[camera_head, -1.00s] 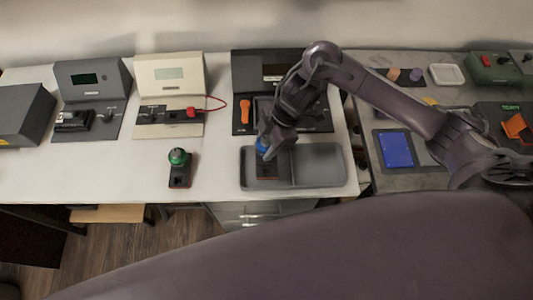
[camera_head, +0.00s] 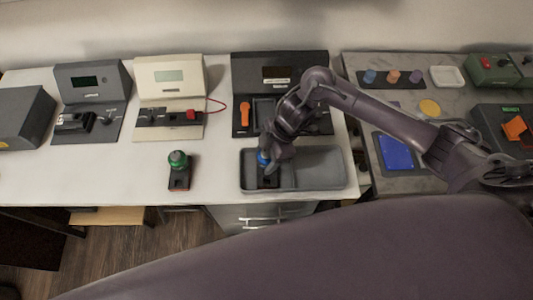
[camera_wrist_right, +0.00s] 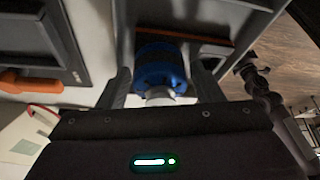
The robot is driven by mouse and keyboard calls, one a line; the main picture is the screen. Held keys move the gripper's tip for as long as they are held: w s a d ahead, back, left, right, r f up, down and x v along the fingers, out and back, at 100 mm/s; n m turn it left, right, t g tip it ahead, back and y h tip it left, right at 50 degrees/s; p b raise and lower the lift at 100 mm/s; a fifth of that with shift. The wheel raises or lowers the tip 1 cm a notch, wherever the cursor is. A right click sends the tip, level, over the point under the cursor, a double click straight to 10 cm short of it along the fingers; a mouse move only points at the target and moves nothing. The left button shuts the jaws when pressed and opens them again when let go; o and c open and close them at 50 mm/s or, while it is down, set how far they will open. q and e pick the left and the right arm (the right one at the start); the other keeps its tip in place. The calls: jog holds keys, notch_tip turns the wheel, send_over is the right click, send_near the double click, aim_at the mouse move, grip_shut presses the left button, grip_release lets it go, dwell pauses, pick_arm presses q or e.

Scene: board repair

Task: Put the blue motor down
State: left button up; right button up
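The blue motor (camera_head: 263,158) is at the left half of the grey two-part tray (camera_head: 322,186) on the white table. In the right wrist view the blue motor (camera_wrist_right: 158,66) sits between my two fingers, its silver shaft toward the palm. My right gripper (camera_head: 272,160) reaches down over the tray; in the wrist view its fingers (camera_wrist_right: 162,84) appear shut on the motor's sides. A dark shape shows below the motor in the tray; whether the motor touches the tray floor I cannot tell. My left gripper is not in view.
A green-topped motor (camera_head: 178,160) stands on a dark base left of the tray. Behind the tray is a dark station with an orange handle (camera_head: 245,113). The tray's right compartment is empty. The side table holds a blue pad (camera_head: 395,151) and several coloured pieces.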

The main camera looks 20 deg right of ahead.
jog(key=shift+o, duration=0.5)
jog(key=shift+r, duration=0.1)
jog(key=shift+w+r, duration=0.1)
jog(key=shift+r, duration=0.1)
jog(key=shift+d+r, duration=0.2)
jog(key=shift+r, duration=0.15)
jog(key=p+v, duration=0.1)
jog(key=v, duration=1)
jog(key=shift+s+f, duration=0.1)
jog(key=shift+s, duration=0.1)
